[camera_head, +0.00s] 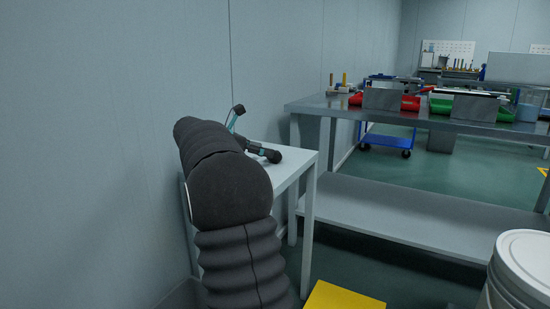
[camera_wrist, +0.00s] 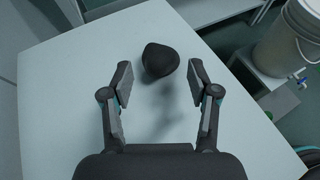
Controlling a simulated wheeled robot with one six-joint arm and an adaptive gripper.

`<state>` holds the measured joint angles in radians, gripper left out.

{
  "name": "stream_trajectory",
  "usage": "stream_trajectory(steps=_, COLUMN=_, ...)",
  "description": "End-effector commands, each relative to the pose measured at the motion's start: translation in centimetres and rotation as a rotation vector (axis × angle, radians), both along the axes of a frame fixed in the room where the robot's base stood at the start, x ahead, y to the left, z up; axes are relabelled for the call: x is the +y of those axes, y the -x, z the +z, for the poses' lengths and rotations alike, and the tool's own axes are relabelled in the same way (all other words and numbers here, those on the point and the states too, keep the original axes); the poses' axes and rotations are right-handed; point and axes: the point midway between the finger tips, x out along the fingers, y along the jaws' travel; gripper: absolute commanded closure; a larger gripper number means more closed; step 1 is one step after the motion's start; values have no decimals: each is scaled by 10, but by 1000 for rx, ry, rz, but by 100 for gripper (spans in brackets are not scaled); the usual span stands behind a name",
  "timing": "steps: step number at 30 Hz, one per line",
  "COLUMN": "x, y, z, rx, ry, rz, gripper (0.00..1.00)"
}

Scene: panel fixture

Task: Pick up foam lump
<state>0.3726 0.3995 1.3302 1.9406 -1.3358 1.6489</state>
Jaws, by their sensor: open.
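The foam lump (camera_wrist: 160,61) is a dark, rounded piece lying on a small white table (camera_wrist: 60,112) in the wrist view. My gripper (camera_wrist: 159,72) is open, with one finger on each side of the picture and the lump between and slightly beyond the fingertips. No contact between fingers and lump shows. In the head view my dark arm covers much of the white table (camera_head: 300,163), and a part of my gripper (camera_head: 250,130) shows past it. The lump is hidden there.
A metal workbench (camera_head: 330,104) with red and green bins stands behind to the right. A white bucket (camera_head: 522,265) is at the lower right, and a yellow surface (camera_head: 343,298) lies by the table. A grey wall (camera_head: 90,130) rises close on the left.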

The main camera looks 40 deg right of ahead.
Motion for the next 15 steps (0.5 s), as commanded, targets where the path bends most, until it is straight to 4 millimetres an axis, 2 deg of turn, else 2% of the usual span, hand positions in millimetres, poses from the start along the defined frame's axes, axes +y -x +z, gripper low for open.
stream_trajectory(steps=3, x=-15, y=3, z=-7, rx=1, ry=0, rz=-1, gripper=40)
stream_trajectory(steps=11, x=-27, y=5, z=-11, rx=1, ry=1, rz=0, gripper=40)
stream_trajectory(steps=15, x=-40, y=8, z=-15, rx=1, ry=1, rz=0, gripper=40)
